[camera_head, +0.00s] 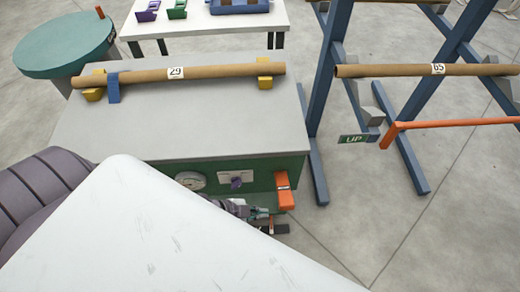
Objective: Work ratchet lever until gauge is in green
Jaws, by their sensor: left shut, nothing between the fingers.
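The machine cabinet (180,130) has a light grey top and a green front panel. A round white gauge (190,180) sits on that panel, its lower part hidden by my white arm link; its needle and any green zone are too small to read. The orange lever (284,190) is at the right end of the panel, pointing downward. My left gripper (276,228) is just below the lever's lower end, partly hidden behind my arm link. It is shut and empty; I cannot tell whether it touches the lever. My right gripper is out of view.
A purple knob (236,182) on a white plate sits between gauge and lever. Tube 29 (215,71) rests on yellow supports on top. Right, a blue rack (326,90) holds tube 65 (400,70); an orange bar (455,122) extends beside the UP sign (355,139). Floor is open at lower right.

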